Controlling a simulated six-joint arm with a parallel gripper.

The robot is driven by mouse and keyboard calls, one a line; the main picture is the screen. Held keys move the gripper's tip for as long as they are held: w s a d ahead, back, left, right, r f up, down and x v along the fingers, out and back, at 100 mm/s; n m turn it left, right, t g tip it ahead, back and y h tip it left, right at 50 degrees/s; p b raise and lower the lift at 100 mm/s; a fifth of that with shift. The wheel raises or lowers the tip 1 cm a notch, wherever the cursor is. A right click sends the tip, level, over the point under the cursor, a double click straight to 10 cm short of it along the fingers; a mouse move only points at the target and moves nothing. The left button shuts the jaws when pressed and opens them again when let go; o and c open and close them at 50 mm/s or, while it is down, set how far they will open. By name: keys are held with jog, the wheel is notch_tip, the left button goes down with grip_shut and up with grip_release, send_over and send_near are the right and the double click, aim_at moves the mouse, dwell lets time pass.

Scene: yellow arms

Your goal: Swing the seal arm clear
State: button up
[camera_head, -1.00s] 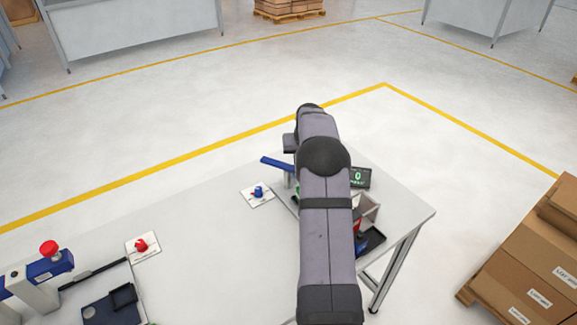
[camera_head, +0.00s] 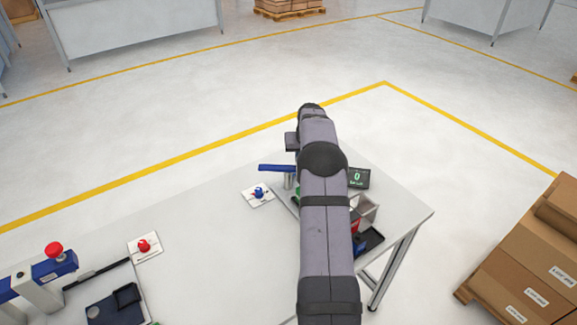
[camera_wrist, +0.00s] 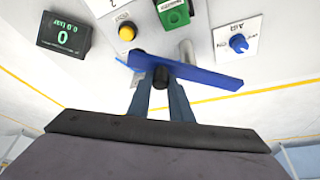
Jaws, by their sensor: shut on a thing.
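The seal arm is a flat blue bar. In the wrist view its blue surface (camera_wrist: 205,74) runs across the picture, beside a grey metal post (camera_wrist: 187,52). A black peg (camera_wrist: 160,77) stands at the bar's near side, between my fingers. My gripper (camera_wrist: 160,84) is shut on this peg. In the head view the blue bar (camera_head: 275,167) sticks out to the left of my arm, over the post, and lies nearly level across the picture. My arm hides its right end and the gripper there.
In the wrist view a display showing 0 (camera_wrist: 63,37), a yellow button (camera_wrist: 127,31), a green block (camera_wrist: 174,14) and a blue knob (camera_wrist: 238,42) surround the bar. In the head view a red knob (camera_head: 144,245) and a press (camera_head: 45,267) stand at left. The table's middle is clear.

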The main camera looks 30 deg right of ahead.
jog(key=shift+w+d, duration=0.2)
jog(key=shift+d, duration=0.1)
jog(key=shift+w+p, duration=0.1)
jog(key=shift+p, duration=0.25)
jog(key=shift+w+d+p, duration=0.25)
jog(key=shift+w+p, duration=0.3)
jog(key=shift+p, duration=0.1)
jog(key=shift+w+r, duration=0.1)
jog(key=shift+w+d+p, duration=0.15)
jog(key=shift+w+p, duration=0.45)
jog(key=shift+p, duration=0.1)
jog(key=shift+w, duration=0.2)
dwell(0.4)
jog(key=o, duration=0.6)
